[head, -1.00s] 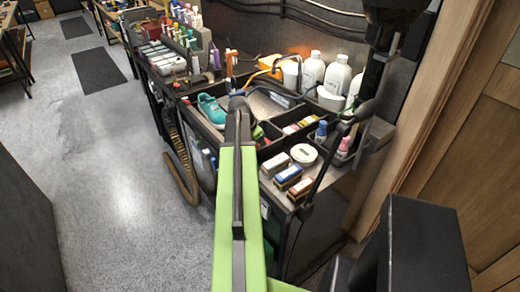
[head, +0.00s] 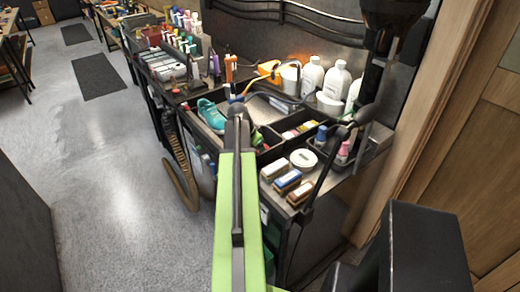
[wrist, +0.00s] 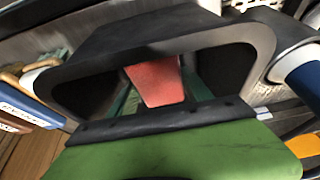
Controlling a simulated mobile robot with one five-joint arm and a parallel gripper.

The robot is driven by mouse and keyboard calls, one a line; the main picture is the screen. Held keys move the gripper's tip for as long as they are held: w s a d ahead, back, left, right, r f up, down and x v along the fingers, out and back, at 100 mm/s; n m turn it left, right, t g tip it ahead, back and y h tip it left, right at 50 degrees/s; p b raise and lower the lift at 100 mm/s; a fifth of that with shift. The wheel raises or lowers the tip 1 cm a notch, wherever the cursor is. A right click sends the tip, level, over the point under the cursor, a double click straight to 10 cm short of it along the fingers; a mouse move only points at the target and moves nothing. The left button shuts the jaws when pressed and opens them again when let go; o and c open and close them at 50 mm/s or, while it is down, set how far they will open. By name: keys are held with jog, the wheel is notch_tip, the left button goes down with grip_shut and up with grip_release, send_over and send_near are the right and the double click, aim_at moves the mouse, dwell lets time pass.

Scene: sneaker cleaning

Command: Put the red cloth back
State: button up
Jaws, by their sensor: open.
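A red cloth (wrist: 155,82) shows in the wrist view through the gap in the dark gripper frame, with green material beside it. My gripper (head: 238,108) is at the front of the workbench trays in the head view, at the end of my green arm. It is open, and I cannot tell whether it touches the cloth. In the head view my arm and gripper hide most of the spot where the cloth lies. A teal sneaker (head: 211,115) sits just left of the gripper.
White bottles (head: 312,75) stand at the back right of the bench. A round white tin (head: 303,158) and several small brushes or boxes (head: 287,181) lie to the right of my arm. A rack of colored bottles (head: 190,30) stands at the far left. The floor (head: 110,190) at left is clear.

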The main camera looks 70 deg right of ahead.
jog(key=shift+a+r+p, duration=0.15)
jog(key=shift+r+p, duration=0.3)
jog(key=shift+p, duration=0.05)
jog(key=p+v, duration=1.5)
jog(key=v, duration=0.1)
jog(key=shift+r, duration=0.35)
